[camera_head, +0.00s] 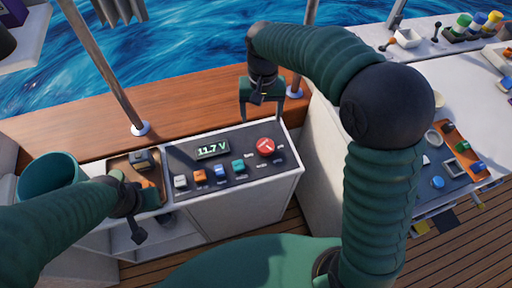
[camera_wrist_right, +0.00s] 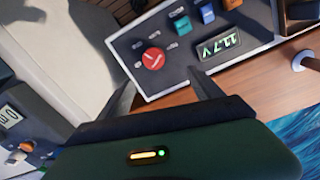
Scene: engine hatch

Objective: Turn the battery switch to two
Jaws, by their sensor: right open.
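The battery switch (camera_head: 265,146) is a round red knob with a white mark, on the right end of the dark panel (camera_head: 200,158). It also shows in the right wrist view (camera_wrist_right: 153,58). Its position labels are too small to read. My right gripper (camera_head: 263,119) is open and empty, above and behind the knob, with its fingers pointing down. In the right wrist view the knob lies beyond the fingertips (camera_wrist_right: 160,82), between them and apart from them. My left gripper (camera_head: 139,222) is at the left of the console, by the open shelf; its jaws are unclear.
The panel carries a display (camera_head: 212,149) reading 11.7 V and several coloured rocker switches (camera_head: 220,171) left of the knob. A tray (camera_head: 120,168) and a green bucket (camera_head: 50,174) are at left. Metal posts (camera_head: 112,75) rise from the wooden ledge (camera_head: 75,130) behind.

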